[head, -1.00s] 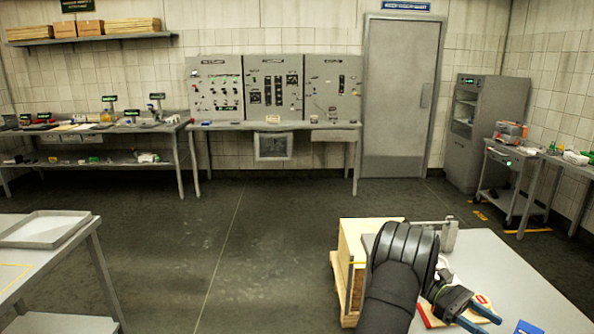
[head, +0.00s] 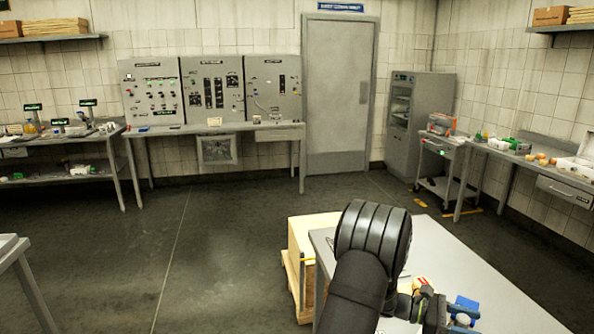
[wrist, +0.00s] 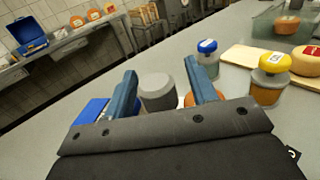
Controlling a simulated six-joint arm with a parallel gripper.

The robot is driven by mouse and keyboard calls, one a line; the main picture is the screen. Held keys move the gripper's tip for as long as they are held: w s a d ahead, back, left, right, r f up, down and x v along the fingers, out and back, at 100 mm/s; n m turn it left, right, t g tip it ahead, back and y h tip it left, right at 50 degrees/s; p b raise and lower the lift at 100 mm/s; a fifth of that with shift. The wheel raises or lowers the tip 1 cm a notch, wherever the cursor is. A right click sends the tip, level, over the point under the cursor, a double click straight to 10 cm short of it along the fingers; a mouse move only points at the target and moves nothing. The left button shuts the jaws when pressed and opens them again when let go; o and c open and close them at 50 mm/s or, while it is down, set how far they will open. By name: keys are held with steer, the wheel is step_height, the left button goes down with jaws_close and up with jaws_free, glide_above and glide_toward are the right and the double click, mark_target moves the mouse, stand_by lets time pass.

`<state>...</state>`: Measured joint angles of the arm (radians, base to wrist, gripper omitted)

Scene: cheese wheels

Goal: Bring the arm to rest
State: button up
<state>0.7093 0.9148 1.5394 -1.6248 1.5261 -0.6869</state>
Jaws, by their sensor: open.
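My gripper (wrist: 160,82) shows in the wrist view with its two blue fingers spread apart. A jar with a grey lid (wrist: 157,86) appears in the gap between them. I cannot tell whether it stands between the fingers or beyond them, and no contact shows. In the head view my gripper (head: 452,308) is low, over the near table (head: 455,262), partly cut off by the bottom edge. My black arm reaches down to it from the middle of that view.
A wooden crate (head: 303,262) stands left of the table. The floor beyond is clear.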

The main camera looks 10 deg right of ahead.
steer(key=v, duration=1.6)
steer(key=s+d+r+m+t+y, duration=0.2)
steer(key=s+d+r+y, duration=0.2)
steer(key=s+d+y, duration=0.2)
steer(key=shift+s+d+y, duration=0.15)
steer(key=shift+s+y, duration=0.85)
steer(key=shift+y, duration=0.2)
steer(key=s+a+r+m+t+y, duration=0.1)
steer(key=s+a+r+m+t, duration=0.15)
steer(key=a, duration=0.75)
steer(key=s+a+r+m+t+y, duration=0.1)
steer(key=s+a+m+t, duration=0.3)
steer(key=a, duration=0.5)
steer(key=s+a+r+m+t, duration=0.2)
steer(key=s+a+m+t, duration=0.1)
steer(key=a, duration=0.7)
steer(key=s+a+f+m+t+y, duration=0.1)
steer(key=s+a+f+m+t, duration=0.3)
steer(key=a, duration=0.5)
steer(key=shift+s+f+y, duration=0.25)
steer(key=shift+s+y, duration=0.05)
steer(key=shift+y, duration=0.1)
